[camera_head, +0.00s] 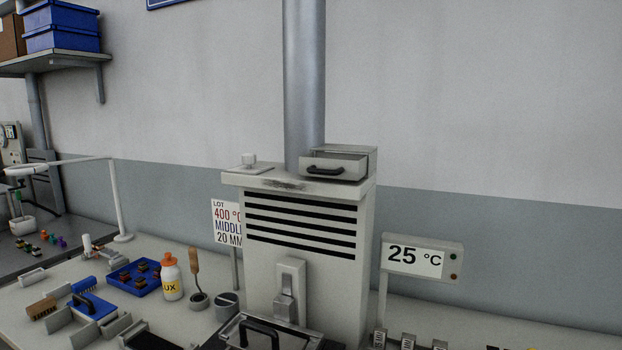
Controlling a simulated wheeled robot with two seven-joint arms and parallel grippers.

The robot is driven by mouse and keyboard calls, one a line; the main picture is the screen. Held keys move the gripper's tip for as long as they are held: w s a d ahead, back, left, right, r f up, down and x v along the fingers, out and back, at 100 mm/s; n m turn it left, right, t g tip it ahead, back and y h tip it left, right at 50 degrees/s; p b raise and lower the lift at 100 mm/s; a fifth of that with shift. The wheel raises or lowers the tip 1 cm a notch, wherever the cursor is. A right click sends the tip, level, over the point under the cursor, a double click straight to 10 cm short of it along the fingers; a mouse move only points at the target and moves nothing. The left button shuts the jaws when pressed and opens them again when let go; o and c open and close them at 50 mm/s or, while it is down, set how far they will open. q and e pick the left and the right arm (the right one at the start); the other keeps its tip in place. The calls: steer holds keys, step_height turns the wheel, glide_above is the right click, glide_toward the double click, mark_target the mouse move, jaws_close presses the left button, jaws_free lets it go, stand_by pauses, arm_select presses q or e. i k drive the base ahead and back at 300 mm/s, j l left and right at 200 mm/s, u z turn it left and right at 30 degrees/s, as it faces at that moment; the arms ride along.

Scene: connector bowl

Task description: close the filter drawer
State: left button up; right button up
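The filter drawer (349,169) appears to be the light grey box with a black bar handle (325,171) on top of the tall vented unit (301,258), right of the metal duct. Its front stands forward of the thin-topped housing (345,149), and a dark gap shows above the front, so it looks pulled partly out. Its inside is mostly hidden. Neither of my grippers shows in the head view, and nothing touches the drawer.
Below are a black-handled lid (285,335), a flux bottle (171,279) and a blue tray (137,276). A 25 °C display (415,258) stands right.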

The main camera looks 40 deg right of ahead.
mark_target(325, 165)
steer(key=z, duration=1.35)
